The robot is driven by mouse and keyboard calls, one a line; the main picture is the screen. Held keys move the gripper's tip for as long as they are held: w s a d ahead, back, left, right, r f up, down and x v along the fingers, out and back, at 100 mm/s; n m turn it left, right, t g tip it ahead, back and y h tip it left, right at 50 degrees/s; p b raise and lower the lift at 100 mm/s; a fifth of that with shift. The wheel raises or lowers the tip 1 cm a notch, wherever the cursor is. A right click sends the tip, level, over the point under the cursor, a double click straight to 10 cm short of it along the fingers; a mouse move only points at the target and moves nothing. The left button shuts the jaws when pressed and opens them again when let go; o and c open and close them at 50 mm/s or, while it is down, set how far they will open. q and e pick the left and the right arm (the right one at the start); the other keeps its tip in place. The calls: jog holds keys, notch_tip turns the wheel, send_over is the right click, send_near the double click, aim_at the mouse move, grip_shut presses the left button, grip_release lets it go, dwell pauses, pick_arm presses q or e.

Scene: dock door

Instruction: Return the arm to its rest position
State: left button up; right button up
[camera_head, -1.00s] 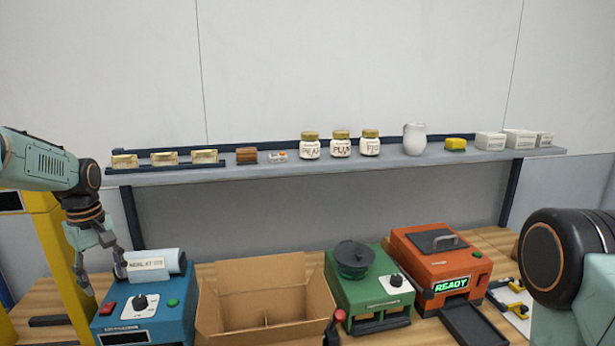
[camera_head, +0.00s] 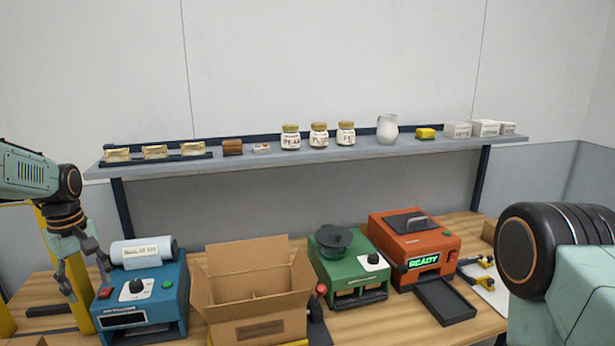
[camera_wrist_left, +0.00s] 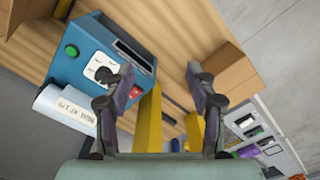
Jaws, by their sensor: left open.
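My left gripper (camera_head: 88,280) hangs at the left of the head view, just left of the blue machine (camera_head: 150,300). Its fingers are apart and hold nothing. In the left wrist view the two fingers of the left gripper (camera_wrist_left: 160,85) are spread, with a yellow post and the wooden table top beyond them. The blue machine also shows in the left wrist view (camera_wrist_left: 80,50), with a white labelled roll (camera_wrist_left: 70,112) on it. My right arm shows at the right edge of the head view, but its gripper is out of sight.
An open cardboard box (camera_head: 245,300), a green machine (camera_head: 340,275) and an orange machine (camera_head: 412,240) reading READY stand along the table (camera_head: 490,305). A grey shelf (camera_head: 300,157) behind holds jars, a white jug (camera_head: 387,128) and small boxes. The yellow post (camera_head: 70,290) is close to my left gripper.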

pick_arm(q)
jog(key=s+d+f+m, duration=0.3)
jog(key=s+d+f, duration=0.3)
jog(key=d+f, duration=0.4)
jog(key=s+d+f+m, duration=0.3)
jog(key=s+d+f, duration=0.3)
jog(key=f, duration=0.5)
jog(key=s+d+f+m, duration=0.1)
jog(key=s+d+m, duration=0.25)
jog(key=s, duration=0.95)
jog(key=s+d+f+m, duration=0.2)
jog(key=s+d, duration=0.3)
jog(key=s, duration=0.8)
notch_tip(320, 180, down, 25)
jog(key=b, duration=2.5)
jog(key=shift+s, duration=0.3)
jog(key=shift+m, duration=0.25)
